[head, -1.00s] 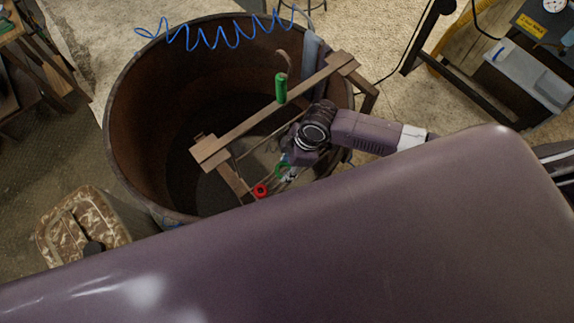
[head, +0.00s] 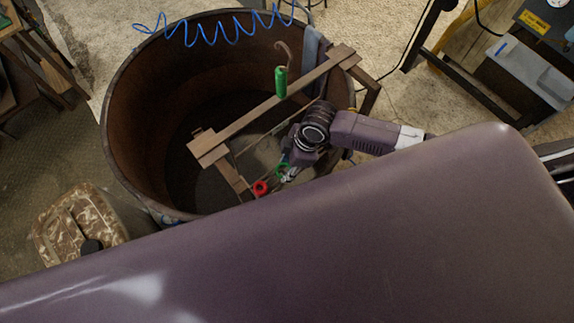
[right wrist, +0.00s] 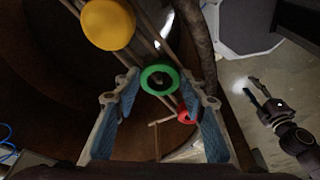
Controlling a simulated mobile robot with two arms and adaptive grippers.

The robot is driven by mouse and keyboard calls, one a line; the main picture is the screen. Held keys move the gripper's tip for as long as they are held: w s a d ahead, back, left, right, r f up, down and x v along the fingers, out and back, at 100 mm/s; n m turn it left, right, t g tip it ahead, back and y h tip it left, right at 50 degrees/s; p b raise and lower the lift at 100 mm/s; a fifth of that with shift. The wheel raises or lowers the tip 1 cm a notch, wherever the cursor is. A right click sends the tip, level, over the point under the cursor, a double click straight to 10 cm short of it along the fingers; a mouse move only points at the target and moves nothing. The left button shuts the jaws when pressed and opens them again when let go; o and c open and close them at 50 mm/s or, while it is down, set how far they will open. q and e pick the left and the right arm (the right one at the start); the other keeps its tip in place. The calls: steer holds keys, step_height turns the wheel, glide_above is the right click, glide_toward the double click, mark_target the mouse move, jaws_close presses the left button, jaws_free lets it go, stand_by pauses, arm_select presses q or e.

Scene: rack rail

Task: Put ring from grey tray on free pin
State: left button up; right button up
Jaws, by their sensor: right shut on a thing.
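My right gripper (head: 287,175) reaches down over the large brown tub and is shut on a green ring (head: 280,168). In the right wrist view, the green ring (right wrist: 146,80) sits between the blue-padded fingertips of the right gripper (right wrist: 160,88). A red ring (head: 260,188) is just left of it by the wooden frame; it also shows in the right wrist view (right wrist: 182,117). A yellow disc (right wrist: 107,24) is up and left of the green ring there. I cannot make out a free pin. A dark gripper (right wrist: 257,92), apparently my left, is at the right; its opening is unclear.
The wooden frame (head: 230,131) spans the brown tub (head: 137,90), with a green-handled hook (head: 281,82) on it. A blue coiled cord (head: 205,36) lies along the far rim. A camouflage-patterned container (head: 80,222) is at the left.

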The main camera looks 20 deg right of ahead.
steer(key=o, duration=1.2)
